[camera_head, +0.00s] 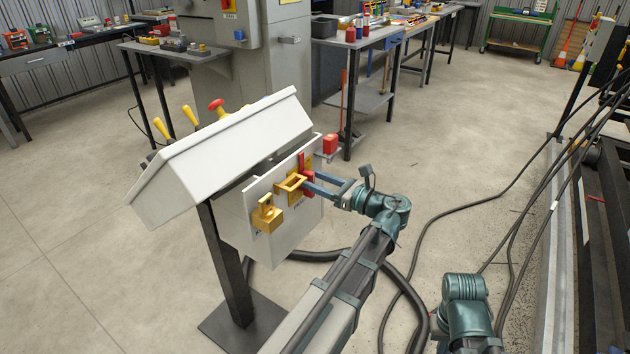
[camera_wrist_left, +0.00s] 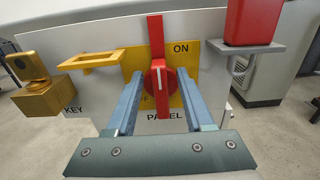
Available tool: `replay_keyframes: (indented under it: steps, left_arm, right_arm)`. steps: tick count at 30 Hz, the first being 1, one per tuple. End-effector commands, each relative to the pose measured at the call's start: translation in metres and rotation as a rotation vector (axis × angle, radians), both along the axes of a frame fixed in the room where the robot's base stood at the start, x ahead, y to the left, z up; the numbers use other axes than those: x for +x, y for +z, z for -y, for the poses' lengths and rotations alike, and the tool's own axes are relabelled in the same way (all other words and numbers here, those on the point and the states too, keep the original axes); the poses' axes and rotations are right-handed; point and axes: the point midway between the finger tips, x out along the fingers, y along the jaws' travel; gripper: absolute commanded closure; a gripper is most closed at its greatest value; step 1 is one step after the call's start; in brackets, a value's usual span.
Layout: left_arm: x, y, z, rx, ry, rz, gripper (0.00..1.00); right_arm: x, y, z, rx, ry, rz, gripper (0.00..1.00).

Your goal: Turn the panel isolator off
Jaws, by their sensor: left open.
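The panel isolator's red handle (camera_wrist_left: 157,40) stands roughly upright on a yellow plate (camera_wrist_left: 182,95), on the panel's pale front. ON is printed at the plate's upper right; the lower-left lettering is partly hidden by a finger. A white mark on the red hub (camera_wrist_left: 168,82) is about vertical. The handle also shows in the head view (camera_head: 302,162). My left gripper (camera_head: 307,181) is open, with its blue fingers (camera_wrist_left: 161,76) on either side of the handle; I cannot tell whether they touch it. My right gripper is out of view.
Left of the handle are a yellow frame-like bracket (camera_wrist_left: 88,60) and a yellow padlock-shaped block (camera_wrist_left: 45,98) near the word KEY. A red block (camera_wrist_left: 253,22) sits on a small shelf at right. A slanted console (camera_head: 225,150) overhangs the panel. Cables (camera_head: 480,205) cross the floor.

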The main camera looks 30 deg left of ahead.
Motion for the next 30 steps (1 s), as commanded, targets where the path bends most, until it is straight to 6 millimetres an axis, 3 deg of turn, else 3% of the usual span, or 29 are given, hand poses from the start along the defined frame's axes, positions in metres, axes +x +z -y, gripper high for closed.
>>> replay_keyframes:
  steps: [4, 12, 23, 30]
  left_arm:
    - [0.0001, 0.0000, 0.0002, 0.000, 0.000, 0.000, 0.51]
    - [0.0000, 0.0000, 0.0004, 0.000, 0.000, 0.000, 1.00]
    - [-0.0003, -0.0001, 0.0005, -0.001, 0.000, 0.011, 1.00]
    - [-0.0026, -0.0004, 0.0004, -0.009, 0.000, 0.110, 1.00]
  right_arm:
    - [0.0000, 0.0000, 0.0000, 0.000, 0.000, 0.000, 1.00]
    - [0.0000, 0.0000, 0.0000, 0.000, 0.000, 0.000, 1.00]
    - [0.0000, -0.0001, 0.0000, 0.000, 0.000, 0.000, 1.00]
    - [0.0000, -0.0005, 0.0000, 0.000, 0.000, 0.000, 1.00]
